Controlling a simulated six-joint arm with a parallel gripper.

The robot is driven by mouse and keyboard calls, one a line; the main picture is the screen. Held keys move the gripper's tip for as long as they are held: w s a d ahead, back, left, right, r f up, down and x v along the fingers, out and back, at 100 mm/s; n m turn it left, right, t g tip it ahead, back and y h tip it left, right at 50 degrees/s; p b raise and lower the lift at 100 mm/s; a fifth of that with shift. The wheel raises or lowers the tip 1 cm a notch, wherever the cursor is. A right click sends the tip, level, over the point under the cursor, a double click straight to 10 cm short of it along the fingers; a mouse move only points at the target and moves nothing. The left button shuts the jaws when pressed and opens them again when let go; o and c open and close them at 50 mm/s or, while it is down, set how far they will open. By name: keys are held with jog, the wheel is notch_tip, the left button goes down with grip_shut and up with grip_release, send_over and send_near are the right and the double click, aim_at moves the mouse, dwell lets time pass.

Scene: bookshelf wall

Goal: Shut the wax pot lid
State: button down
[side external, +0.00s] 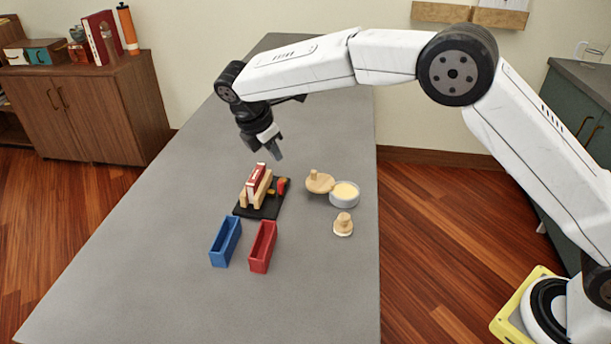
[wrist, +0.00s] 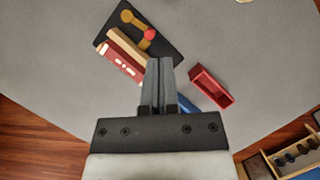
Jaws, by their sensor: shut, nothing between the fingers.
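The wax pot (side external: 345,201) is a small round grey pot with cream wax showing, on the right part of the table in the side view. Its wooden lid (side external: 319,184), with a knob on top, sits off to the pot's left, next to the rim, leaving the wax uncovered. I cannot tell how the lid joins the pot. My gripper (side external: 279,155) is shut and empty, above the table to the left of and behind the lid. In the wrist view the closed fingers (wrist: 160,62) point over the table; the pot and lid are not clearly visible there.
A black stand (side external: 259,211) holding wooden blocks and a red book-like piece is left of the lid. A wooden knobbed piece (side external: 343,226) stands in front of the pot. A blue tray (side external: 226,241) and red tray (side external: 263,246) lie nearer. The table's right edge is close to the pot.

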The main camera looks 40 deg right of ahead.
aim_at(309, 181)
jog(key=shift+d+f, duration=0.1)
jog(key=shift+f, duration=0.05)
jog(key=x, duration=0.9)
jog(key=shift+f, duration=0.2)
jog(key=shift+d+f, duration=0.15)
jog(key=shift+d, duration=1.95)
